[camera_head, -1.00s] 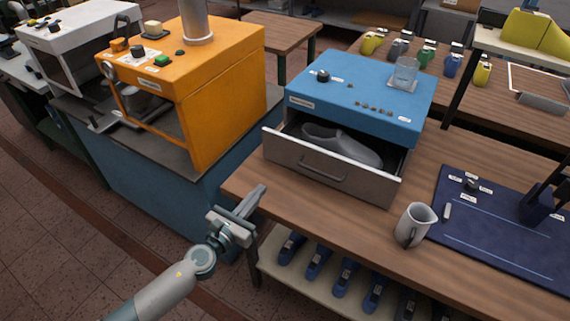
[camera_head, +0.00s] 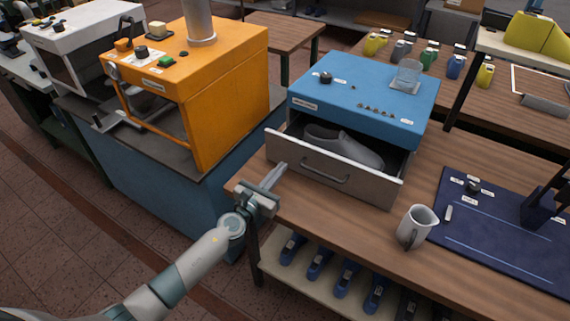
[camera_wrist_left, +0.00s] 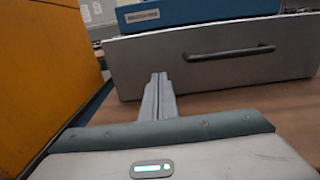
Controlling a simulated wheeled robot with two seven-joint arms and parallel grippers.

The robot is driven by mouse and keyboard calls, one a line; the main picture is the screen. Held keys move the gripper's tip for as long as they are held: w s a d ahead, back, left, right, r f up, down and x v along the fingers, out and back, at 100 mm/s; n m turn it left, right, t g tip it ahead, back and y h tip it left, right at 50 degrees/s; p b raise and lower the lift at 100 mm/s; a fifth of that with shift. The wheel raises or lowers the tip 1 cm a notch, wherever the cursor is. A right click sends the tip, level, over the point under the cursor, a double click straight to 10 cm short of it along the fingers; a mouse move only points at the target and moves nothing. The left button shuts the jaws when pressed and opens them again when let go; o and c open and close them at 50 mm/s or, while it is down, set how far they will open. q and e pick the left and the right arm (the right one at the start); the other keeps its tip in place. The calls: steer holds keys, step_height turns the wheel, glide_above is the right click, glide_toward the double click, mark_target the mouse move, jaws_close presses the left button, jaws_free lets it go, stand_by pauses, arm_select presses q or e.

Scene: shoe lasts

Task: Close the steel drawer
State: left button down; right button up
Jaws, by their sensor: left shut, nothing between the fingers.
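The steel drawer (camera_head: 333,176) stands open from the front of the blue cabinet (camera_head: 365,93), with a bar handle (camera_head: 325,171) on its face. A grey shoe last (camera_head: 343,146) lies inside it. My left gripper (camera_head: 277,176) is shut and empty, in front of the drawer's left end and above the table's edge. In the left wrist view, the shut fingers (camera_wrist_left: 158,97) point toward the left part of the drawer face (camera_wrist_left: 215,62), left of the handle (camera_wrist_left: 230,52). I cannot tell whether the fingertips touch the face. My right gripper is not in view.
A metal jug (camera_head: 415,227) stands on the wooden table (camera_head: 300,203), right of the drawer. A dark blue mat (camera_head: 500,240) lies further right. The orange machine (camera_head: 222,88) stands to the left.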

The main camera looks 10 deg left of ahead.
mark_target(306, 136)
arm_select(q)
steer(key=shift+x, duration=1.7)
steer(key=b+x, duration=0.2)
steer(key=x, duration=0.4)
steer(key=b+x, duration=0.3)
steer(key=x, duration=0.3)
steer(key=shift+f, duration=0.2)
steer(key=shift+w+r+b, duration=0.1)
steer(key=shift+w+b, duration=0.15)
steer(key=shift+b, duration=0.05)
steer(key=shift+r, duration=0.4)
